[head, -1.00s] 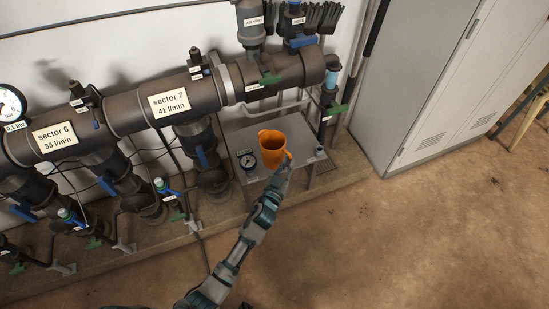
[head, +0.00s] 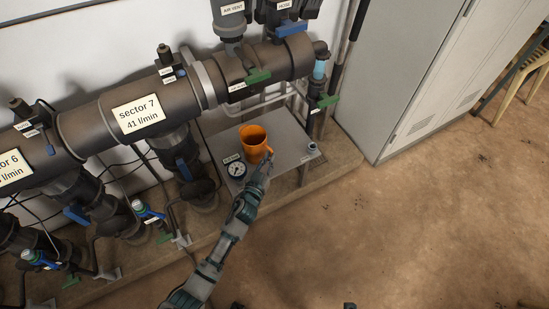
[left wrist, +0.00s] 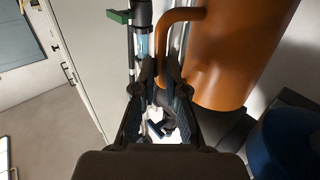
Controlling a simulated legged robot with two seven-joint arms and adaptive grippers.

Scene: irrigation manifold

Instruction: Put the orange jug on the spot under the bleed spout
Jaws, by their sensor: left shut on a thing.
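The orange jug (head: 254,146) shows open-topped and roughly upright over the grey shelf (head: 285,132), at the foot of the pipework. I cannot tell whether its base touches the shelf. My left gripper (head: 267,162) reaches it from the front right and is shut on its handle. In the left wrist view the jug (left wrist: 235,50) fills the upper right, and its handle runs down between the fingertips of my left gripper (left wrist: 166,72). I cannot clearly make out the bleed spout or the spot under it. My right gripper is not in view.
A pressure gauge (head: 237,169) stands at the shelf's left front, close to the jug. A small fitting (head: 312,149) is at its right corner. A thick main pipe (head: 180,98) and a green-handled valve (head: 328,101) are above. A grey cabinet (head: 400,80) stands at right.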

